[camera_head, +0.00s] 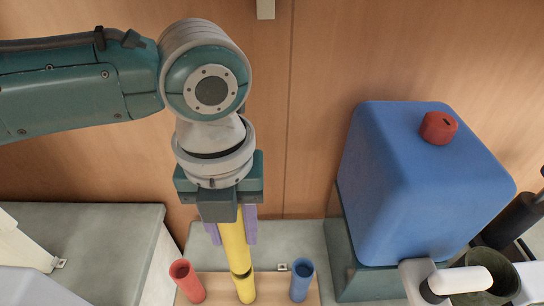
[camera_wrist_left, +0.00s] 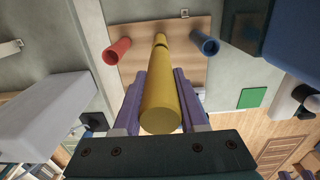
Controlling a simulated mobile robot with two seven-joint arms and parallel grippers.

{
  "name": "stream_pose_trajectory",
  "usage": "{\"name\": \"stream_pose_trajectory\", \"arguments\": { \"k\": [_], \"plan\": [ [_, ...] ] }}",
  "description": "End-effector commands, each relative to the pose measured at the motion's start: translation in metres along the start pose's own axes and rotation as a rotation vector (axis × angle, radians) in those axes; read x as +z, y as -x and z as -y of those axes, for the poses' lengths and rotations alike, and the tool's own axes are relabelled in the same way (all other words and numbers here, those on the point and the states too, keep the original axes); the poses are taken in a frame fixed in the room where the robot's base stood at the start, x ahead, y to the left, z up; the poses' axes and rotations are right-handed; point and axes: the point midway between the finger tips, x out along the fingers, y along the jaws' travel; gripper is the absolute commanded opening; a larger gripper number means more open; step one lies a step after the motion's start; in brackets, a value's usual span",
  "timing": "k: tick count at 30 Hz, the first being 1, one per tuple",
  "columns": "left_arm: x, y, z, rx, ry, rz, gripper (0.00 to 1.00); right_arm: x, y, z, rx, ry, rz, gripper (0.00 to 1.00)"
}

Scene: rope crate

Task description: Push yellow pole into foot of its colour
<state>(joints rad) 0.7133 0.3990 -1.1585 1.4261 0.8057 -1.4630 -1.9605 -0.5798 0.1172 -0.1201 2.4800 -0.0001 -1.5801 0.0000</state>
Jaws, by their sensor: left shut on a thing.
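My left gripper (camera_head: 231,232) is shut around a yellow pole (camera_head: 233,246), with a purple finger on either side of it. The pole points down, tilted slightly in the head view. Its lower end is at the dark mouth of the yellow foot (camera_head: 245,289); I cannot tell how far in it is. In the left wrist view the pole (camera_wrist_left: 160,104) runs away between the fingers (camera_wrist_left: 160,95) and lines up with the yellow foot (camera_wrist_left: 160,38). My right gripper is not in view.
A red foot (camera_head: 188,283) and a blue foot (camera_head: 301,281) flank the yellow one on a wooden board (camera_head: 272,286). A blue canister (camera_head: 415,190) with a red cap (camera_head: 438,128) stands to the right. A grey-green surface (camera_head: 90,240) lies at left.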

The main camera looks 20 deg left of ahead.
Motion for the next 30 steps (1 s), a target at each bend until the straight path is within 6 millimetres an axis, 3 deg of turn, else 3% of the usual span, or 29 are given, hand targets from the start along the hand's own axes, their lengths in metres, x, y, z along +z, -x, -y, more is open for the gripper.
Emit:
{"name": "stream_pose_trajectory", "arguments": {
  "k": [30],
  "plan": [
    [0.0,-0.013,0.0,0.0,-0.001,0.0,0.0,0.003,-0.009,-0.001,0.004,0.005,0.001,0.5]
  ]
}}
